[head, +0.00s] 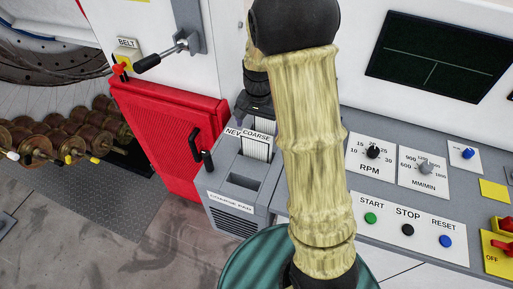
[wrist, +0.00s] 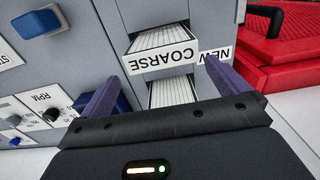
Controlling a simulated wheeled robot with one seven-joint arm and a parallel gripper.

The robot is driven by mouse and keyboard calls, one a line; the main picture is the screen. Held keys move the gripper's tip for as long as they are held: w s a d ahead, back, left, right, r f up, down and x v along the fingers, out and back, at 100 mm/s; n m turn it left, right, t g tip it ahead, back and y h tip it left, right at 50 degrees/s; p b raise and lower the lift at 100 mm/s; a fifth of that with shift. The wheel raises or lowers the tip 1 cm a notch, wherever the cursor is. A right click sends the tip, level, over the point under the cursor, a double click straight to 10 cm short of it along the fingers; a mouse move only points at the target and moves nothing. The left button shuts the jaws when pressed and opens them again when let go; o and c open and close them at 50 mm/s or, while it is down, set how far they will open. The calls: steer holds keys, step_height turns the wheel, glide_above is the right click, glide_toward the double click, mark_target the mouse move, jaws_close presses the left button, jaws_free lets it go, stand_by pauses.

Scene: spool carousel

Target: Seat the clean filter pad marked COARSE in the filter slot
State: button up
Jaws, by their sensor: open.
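The pad marked COARSE (head: 257,149) is white and pleated, and sits upright in a grey box (head: 222,190). A label reading NEW is beside the COARSE label. In the wrist view the COARSE pad (wrist: 172,92) shows pleats above and below its label, upside down. My gripper (head: 256,115) is just above the pad in the head view. In the wrist view my gripper (wrist: 168,86) is open, with one purple finger on each side of the pad. I cannot tell whether the fingers touch it. I cannot identify the filter slot for certain.
A dark opening (head: 243,181) lies in front of the pad, above a label reading COARSE PAD. A red vented cabinet (head: 170,135) with a black handle stands to the left. A control panel (head: 410,195) is at right. A green round surface (head: 255,262) is below my arm.

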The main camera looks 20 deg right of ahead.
mark_target(256, 135)
steer(key=f, duration=0.1)
steer(key=f+p, duration=0.1)
steer(key=f, duration=0.2)
steer(key=shift+s+a+f+p, duration=0.1)
steer(key=shift+s+a+p, duration=0.2)
steer(key=shift+a, duration=0.1)
steer(key=shift+f, duration=0.5)
steer(key=c, duration=1)
steer(key=shift+c, duration=0.2)
steer(key=shift+r, duration=0.1)
